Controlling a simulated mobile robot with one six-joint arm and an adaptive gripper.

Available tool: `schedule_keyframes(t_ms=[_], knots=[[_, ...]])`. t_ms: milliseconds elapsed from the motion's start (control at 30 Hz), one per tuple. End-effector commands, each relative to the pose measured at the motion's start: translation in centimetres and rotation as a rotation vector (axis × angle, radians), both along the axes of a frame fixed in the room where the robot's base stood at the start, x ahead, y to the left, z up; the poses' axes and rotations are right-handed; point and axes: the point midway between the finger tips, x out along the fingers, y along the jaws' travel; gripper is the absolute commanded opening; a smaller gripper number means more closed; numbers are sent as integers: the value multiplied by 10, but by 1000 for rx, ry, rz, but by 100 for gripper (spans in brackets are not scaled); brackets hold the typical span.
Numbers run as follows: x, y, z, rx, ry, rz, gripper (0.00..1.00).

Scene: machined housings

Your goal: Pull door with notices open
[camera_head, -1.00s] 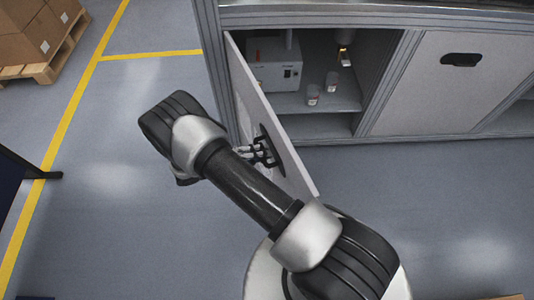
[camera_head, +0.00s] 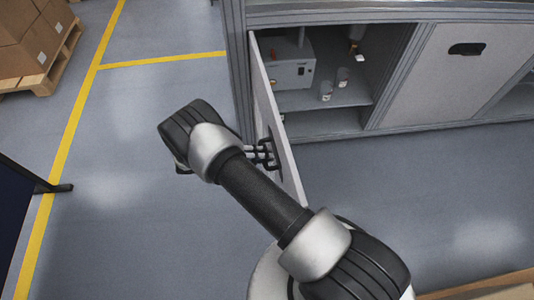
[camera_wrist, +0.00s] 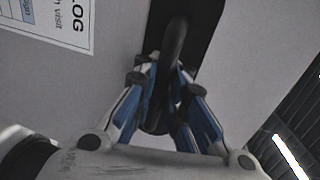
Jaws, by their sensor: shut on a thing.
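The door with notices (camera_head: 283,130) stands swung out from the left side of the cabinet and is seen nearly edge-on in the head view. In the wrist view its grey face (camera_wrist: 232,60) carries a white printed notice (camera_wrist: 62,18) at the upper left. A dark handle (camera_wrist: 173,50) sits on a black recessed plate. My gripper (camera_wrist: 167,95) is shut on this handle, with blue-padded fingers on both sides of it. In the head view my gripper (camera_head: 262,153) is at the door's outer face, partly hidden by my arm.
Inside the open cabinet are a grey box-shaped device (camera_head: 288,70) and small cups (camera_head: 326,91) on a shelf (camera_head: 310,99). A closed door (camera_head: 445,80) is to the right. A pallet with cartons (camera_head: 30,45) stands at the upper left. Floor left of the door is clear.

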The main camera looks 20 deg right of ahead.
Motion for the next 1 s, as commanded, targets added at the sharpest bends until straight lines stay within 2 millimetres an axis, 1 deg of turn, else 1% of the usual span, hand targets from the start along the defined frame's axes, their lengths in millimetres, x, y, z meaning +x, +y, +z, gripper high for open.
schedule_keyframes(t_ms=[33,300,333,667,900,1000], knots=[[4,1,5,-6,-7,5,0],[4,0,5,-6,-6,4,0],[4,0,5,-7,-6,4,11],[1,0,3,-5,-2,2,32],[1,0,2,-4,0,1,32],[1,3,2,-4,-1,2,32]])
